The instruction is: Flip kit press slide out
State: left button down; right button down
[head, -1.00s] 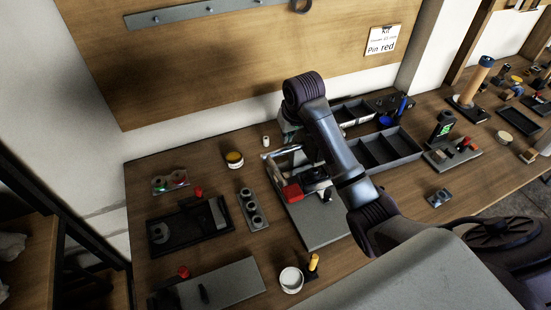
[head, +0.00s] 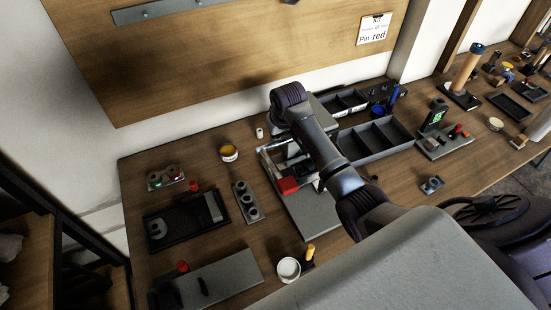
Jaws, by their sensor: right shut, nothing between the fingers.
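The press (head: 310,217) stands mid-bench, a grey base plate with a pale metal frame and a red block (head: 287,185) at its front left. My right arm reaches over it from the lower right. My right gripper (head: 294,152) is at the frame behind the red block, shut and empty. The wrist hides most of the fingers and the press's back part, so I cannot tell if they touch. A grey flat panel (head: 324,115) shows behind the wrist; I cannot tell what it belongs to. A wall card (head: 374,29) reads "Kit" and "Pin red". My left gripper is out of view.
A divided dark tray (head: 376,140) lies right of the press. A holed grey block (head: 246,201) and a black tray (head: 187,221) lie left. A white round cup (head: 288,269) stands in front, a yellow-topped jar (head: 229,152) behind left.

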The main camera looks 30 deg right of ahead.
aim_at(275, 160)
jog(key=b+x, duration=0.1)
jog(key=x, duration=1.2)
jog(key=shift+f, duration=0.1)
jog(key=s+p, duration=0.3)
jog(key=shift+r, duration=0.3)
jog(key=shift+s+a+f+p, duration=0.1)
jog(key=shift+s+p, duration=0.25)
jog(key=shift+s, duration=0.15)
jog(key=shift+w+f, duration=0.1)
